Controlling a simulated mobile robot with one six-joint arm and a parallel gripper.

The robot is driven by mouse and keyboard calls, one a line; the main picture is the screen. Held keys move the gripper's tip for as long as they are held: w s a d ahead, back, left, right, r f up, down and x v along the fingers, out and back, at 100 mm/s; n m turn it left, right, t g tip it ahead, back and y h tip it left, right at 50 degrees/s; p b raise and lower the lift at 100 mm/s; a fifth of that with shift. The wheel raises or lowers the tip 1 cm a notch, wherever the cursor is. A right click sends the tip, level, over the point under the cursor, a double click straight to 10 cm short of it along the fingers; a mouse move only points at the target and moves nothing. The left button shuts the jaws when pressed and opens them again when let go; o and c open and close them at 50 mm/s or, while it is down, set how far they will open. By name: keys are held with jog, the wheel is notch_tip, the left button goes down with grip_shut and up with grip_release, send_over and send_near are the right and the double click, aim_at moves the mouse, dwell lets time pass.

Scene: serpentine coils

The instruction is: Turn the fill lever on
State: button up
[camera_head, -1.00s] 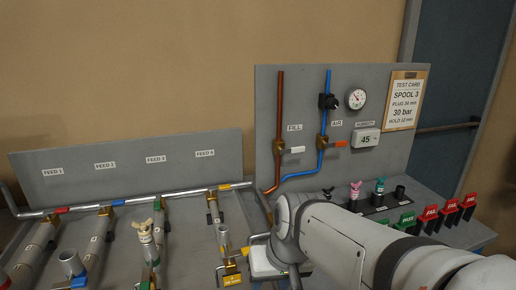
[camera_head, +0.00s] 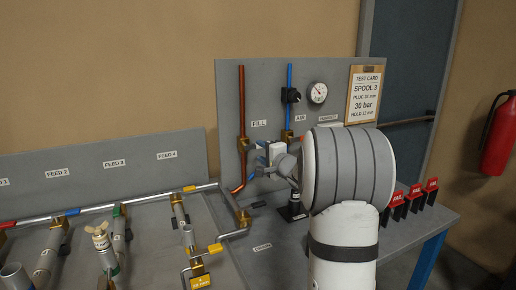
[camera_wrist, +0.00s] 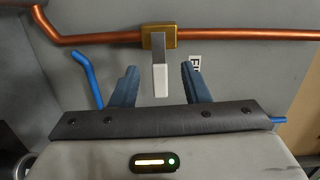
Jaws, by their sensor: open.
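The fill lever (camera_wrist: 161,82) is a white handle on a brass valve (camera_wrist: 159,37) set in the copper-red pipe (camera_wrist: 240,35). The lever sticks out crosswise to the pipe. In the wrist view my gripper (camera_wrist: 160,68) is open, with one dark blue finger on each side of the lever and gaps between. In the head view my gripper (camera_head: 258,158) is at the panel, just right of the brass valve (camera_head: 243,145) and below the FILL label (camera_head: 259,123). My gripper and arm largely hide the lever there.
The blue air pipe (camera_head: 289,75) with a black knob (camera_head: 291,96) runs beside the fill pipe. A gauge (camera_head: 318,93) and test card (camera_head: 363,95) are to the right. Feed pipes and valves (camera_head: 66,213) fill the bench at left. Red FAIL tags (camera_head: 414,191) stand at right.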

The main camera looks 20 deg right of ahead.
jog(key=w+d+m+h+p, duration=0.1)
jog(key=w+d+p, duration=0.1)
jog(key=w, duration=0.6)
jog(key=shift+w+d+f+t+h, duration=0.2)
jog(key=shift+w+d+t+h, duration=0.15)
jog(key=shift+d, duration=0.25)
jog(key=shift+c, duration=0.2)
grip_shut()
